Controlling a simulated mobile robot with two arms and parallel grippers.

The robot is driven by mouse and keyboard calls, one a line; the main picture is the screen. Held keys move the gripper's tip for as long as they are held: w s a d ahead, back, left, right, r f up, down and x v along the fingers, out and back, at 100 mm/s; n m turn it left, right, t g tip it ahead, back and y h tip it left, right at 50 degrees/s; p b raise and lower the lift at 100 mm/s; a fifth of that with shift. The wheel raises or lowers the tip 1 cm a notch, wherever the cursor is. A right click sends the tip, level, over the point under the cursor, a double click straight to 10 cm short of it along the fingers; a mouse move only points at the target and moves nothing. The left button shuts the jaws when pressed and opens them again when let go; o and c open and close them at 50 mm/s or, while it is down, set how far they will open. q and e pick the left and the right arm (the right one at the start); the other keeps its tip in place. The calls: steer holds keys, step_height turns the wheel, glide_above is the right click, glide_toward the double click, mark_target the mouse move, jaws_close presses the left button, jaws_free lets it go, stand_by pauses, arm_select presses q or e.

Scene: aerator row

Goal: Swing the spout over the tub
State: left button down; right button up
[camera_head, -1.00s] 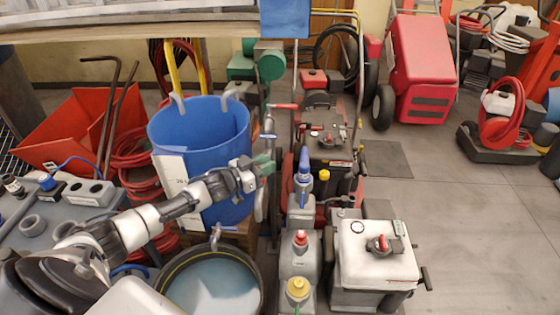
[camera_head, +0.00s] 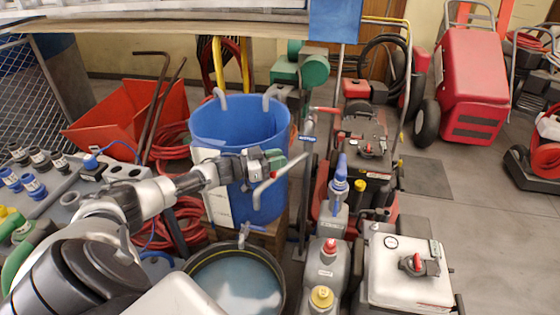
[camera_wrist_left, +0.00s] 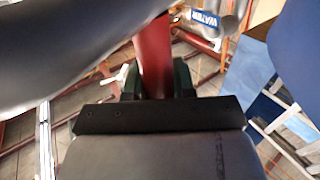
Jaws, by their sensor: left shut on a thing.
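The spout (camera_head: 289,169) is a grey bent pipe on an upright stand with a red lever (camera_head: 326,110). Its downturned end shows against the right side of a blue tub (camera_head: 240,125); I cannot tell whether it is above the rim. My left gripper (camera_head: 268,162) is shut on the spout's red grip. In the left wrist view, the red grip (camera_wrist_left: 153,60) stands between the dark green fingers. A round black tub (camera_head: 190,262) of pale water stands nearer, below a small tap. My right gripper is out of view.
A grey bench (camera_head: 66,205) with bottles and sockets is at the left. A red bin (camera_head: 110,125) and coiled red hoses (camera_head: 180,225) stand behind it. Bottles and a white machine (camera_head: 408,270) are right of the stand. The floor is clearer farther right.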

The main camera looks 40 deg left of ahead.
arm_select(q)
steer(key=shift+a, duration=0.1)
steer(key=c, duration=0.9)
jaws_free()
steer(key=shift+s, duration=0.1)
steer(key=v, duration=1.1)
steer(key=shift+f, duration=0.1)
